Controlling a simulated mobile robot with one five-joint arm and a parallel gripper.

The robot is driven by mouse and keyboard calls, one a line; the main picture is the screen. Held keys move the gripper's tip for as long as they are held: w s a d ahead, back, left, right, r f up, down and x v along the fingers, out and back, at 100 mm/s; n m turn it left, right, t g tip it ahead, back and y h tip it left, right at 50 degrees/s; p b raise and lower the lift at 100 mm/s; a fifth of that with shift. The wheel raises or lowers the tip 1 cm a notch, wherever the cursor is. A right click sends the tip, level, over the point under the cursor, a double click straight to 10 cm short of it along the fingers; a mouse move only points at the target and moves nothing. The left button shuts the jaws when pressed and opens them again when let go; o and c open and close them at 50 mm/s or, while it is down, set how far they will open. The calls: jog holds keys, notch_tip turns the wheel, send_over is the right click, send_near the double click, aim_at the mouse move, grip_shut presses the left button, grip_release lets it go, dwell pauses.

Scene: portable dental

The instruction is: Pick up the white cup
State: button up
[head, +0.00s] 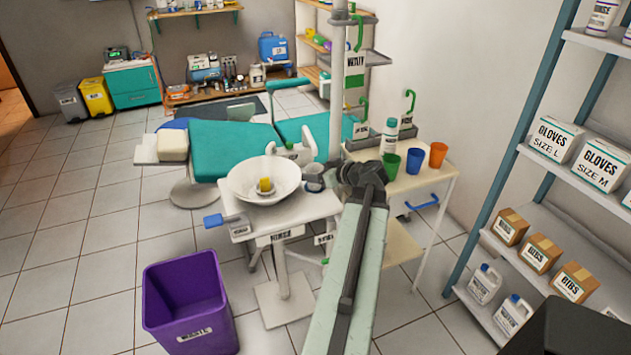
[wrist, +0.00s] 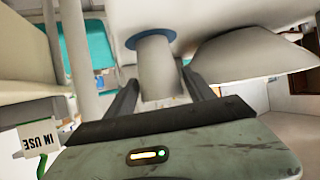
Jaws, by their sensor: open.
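The white cup (head: 313,178) stands beside the basin on the dental unit in the head view, just left of my gripper (head: 342,176). In the wrist view, which is upside down, the cup (wrist: 157,66) is a plain pale cylinder on a blue round pad (wrist: 150,39). My gripper (wrist: 160,76) is open, with one dark finger on each side of the cup in that view. Gaps show between the fingers and the cup. How deep the cup sits between the fingers is hard to tell.
A side table (head: 435,172) with green, blue and orange cups is on the right. A purple bin (head: 185,300) stands on the floor.

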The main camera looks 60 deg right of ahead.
aim_at(309, 170)
jog(key=b+x, duration=0.1)
jog(key=x, duration=0.2)
jog(key=shift+w+d+f, duration=0.15)
jog(key=shift+w+f, duration=0.15)
jog(key=shift+r, duration=0.1)
jog(key=shift+c, duration=0.3)
jog(key=c, duration=1)
jog(key=shift+r, duration=0.1)
